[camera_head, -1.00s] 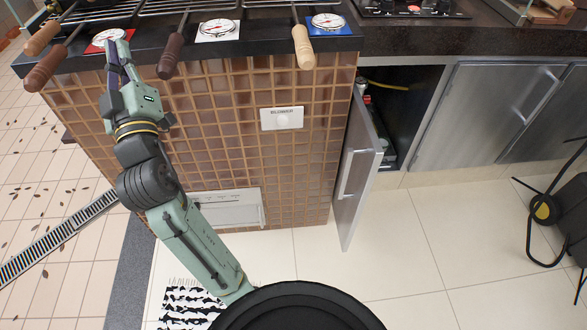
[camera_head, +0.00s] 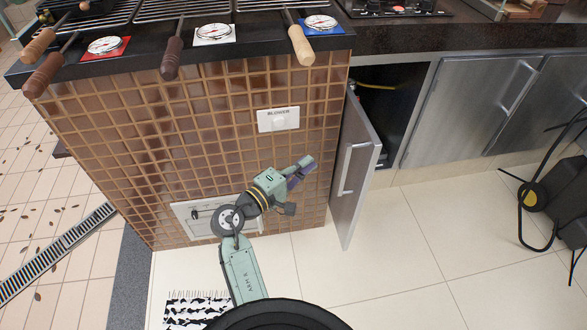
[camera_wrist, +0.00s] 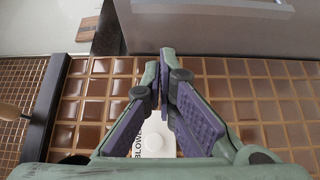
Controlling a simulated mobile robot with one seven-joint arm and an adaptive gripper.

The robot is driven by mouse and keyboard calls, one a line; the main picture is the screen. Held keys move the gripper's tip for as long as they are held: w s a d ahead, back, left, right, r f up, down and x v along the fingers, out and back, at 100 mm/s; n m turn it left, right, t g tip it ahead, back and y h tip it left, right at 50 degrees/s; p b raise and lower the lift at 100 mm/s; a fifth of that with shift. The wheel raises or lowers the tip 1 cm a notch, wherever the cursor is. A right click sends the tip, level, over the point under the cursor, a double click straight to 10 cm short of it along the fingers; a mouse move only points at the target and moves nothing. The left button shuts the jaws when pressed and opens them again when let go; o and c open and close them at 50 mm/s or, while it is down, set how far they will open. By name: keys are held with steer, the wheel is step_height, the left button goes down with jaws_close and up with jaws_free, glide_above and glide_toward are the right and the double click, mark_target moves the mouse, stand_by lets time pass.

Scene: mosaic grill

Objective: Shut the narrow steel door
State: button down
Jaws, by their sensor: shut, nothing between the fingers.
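The narrow steel door (camera_head: 362,185) stands open beside the right edge of the tiled grill base, swung outward from a dark cabinet opening (camera_head: 402,110). Its bar handle (camera_head: 344,172) is on the face turned toward me. My gripper (camera_head: 308,164) is shut and empty, in front of the tiles and left of the door, with a gap between them. In the wrist view the fingers (camera_wrist: 165,58) come together over the tiles. A steel panel with a handle (camera_wrist: 220,28), apparently the door, spans the top there.
The tiled base (camera_head: 230,130) carries a blower switch plate (camera_head: 278,119). Skewer handles (camera_head: 301,45) overhang the dark counter. Closed steel doors (camera_head: 465,110) stand to the right. A black machine with a hose (camera_head: 560,205) is at far right. The pale floor before the door is clear.

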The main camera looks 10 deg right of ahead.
steer(key=w+d+p, duration=0.1)
steer(key=d, duration=0.6)
steer(key=shift+w+p, duration=0.35)
steer(key=shift+p, duration=0.05)
steer(key=shift+d, duration=0.1)
